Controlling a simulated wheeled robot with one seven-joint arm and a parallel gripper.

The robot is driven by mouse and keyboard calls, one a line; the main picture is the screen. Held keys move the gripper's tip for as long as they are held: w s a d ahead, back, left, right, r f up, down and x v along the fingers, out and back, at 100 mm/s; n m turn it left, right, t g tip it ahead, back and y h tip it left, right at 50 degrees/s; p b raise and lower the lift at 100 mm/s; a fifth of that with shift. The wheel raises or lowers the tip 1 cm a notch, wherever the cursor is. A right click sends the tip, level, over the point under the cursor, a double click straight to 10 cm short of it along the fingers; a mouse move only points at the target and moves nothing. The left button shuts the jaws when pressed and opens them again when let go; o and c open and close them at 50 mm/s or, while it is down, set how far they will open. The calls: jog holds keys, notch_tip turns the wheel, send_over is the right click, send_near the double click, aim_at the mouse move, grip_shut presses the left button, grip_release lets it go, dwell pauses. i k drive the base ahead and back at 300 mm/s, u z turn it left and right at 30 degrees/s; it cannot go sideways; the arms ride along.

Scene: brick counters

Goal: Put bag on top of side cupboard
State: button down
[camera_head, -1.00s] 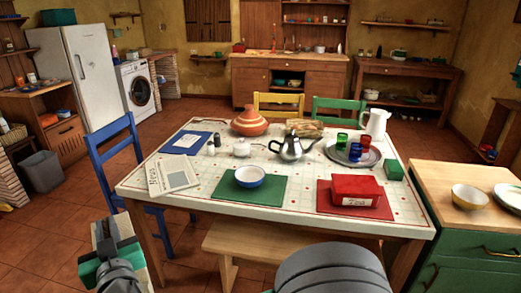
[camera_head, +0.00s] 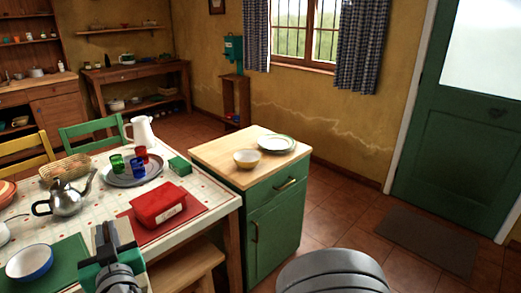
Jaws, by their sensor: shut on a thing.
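My gripper (camera_head: 112,246) is at the lower left, in front of the table. It is shut on a pale, narrow thing (camera_head: 98,240), mostly hidden by the gripper; I cannot tell for certain that it is the bag. No other thing in view is clearly a bag. A green cupboard (camera_head: 275,220) with a pale wooden top stands at the right end of the table, to the right of my gripper.
The table (camera_head: 215,200) holds a red box (camera_head: 158,205), a tray with cups (camera_head: 120,180), a kettle (camera_head: 66,200), a white jug (camera_head: 142,130) and a bowl (camera_head: 29,263). A bench (camera_head: 185,265) stands in front. The floor right of the cupboard is clear up to a mat (camera_head: 425,240).

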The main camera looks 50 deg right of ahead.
aim_at(230, 142)
jog(key=z, duration=0.9)
jog(key=i, duration=0.1)
